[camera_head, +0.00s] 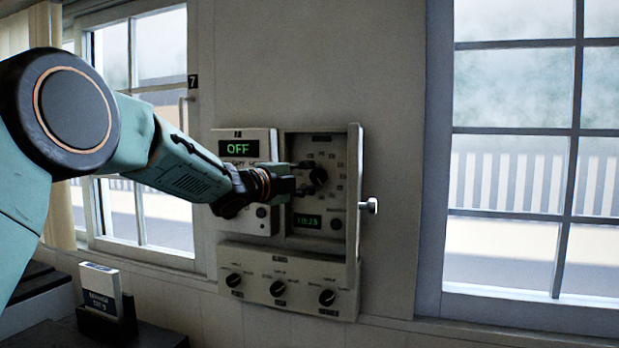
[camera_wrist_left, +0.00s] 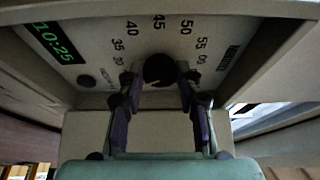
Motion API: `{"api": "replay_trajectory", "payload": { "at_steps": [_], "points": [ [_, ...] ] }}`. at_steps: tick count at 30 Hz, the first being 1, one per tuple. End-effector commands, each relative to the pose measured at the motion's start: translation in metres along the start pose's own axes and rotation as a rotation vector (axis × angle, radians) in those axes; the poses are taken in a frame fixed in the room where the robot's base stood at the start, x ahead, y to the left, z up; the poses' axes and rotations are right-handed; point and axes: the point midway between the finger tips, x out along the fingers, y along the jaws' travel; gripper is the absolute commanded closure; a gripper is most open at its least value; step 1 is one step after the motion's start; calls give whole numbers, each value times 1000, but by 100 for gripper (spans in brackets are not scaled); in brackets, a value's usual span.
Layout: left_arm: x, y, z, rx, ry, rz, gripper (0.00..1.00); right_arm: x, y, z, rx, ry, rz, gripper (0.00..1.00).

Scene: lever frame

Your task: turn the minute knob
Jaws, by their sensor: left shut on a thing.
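The minute knob (camera_wrist_left: 158,70) is a dark round knob on a light dial face with printed numbers around it, including 40, 45 and 50. My left gripper (camera_wrist_left: 159,77) has one finger on each side of the knob and is shut on it. In the head view, my left gripper (camera_head: 312,178) reaches in from the left to the dial panel (camera_head: 326,150) inside the open box, and its fingers partly cover the knob. A green display (camera_wrist_left: 54,43) by the dial reads 10:25. My right gripper is not in view.
The box door (camera_head: 354,195) stands open on the right, with a silver knob (camera_head: 369,206) on it. An OFF display unit (camera_head: 240,146) is on the left. A lower panel (camera_head: 288,276) has three dark knobs. Windows flank the wall.

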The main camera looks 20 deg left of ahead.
Motion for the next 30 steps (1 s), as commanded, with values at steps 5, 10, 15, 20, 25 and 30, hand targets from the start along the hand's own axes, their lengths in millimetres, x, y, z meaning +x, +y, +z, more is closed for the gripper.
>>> {"api": "replay_trajectory", "payload": {
  "at_steps": [5,10,15,20,25,30],
  "points": [
    [0,-2,-1,7,2,-1,97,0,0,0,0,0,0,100],
    [0,-2,-1,6,2,-1,97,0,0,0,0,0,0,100],
    [0,-1,-1,5,2,-1,56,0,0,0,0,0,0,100],
    [0,0,-1,4,1,1,42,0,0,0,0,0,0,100],
    [0,0,0,3,1,1,42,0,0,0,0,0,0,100],
    [-2,0,0,2,0,1,42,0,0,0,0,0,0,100]
  ]
}}
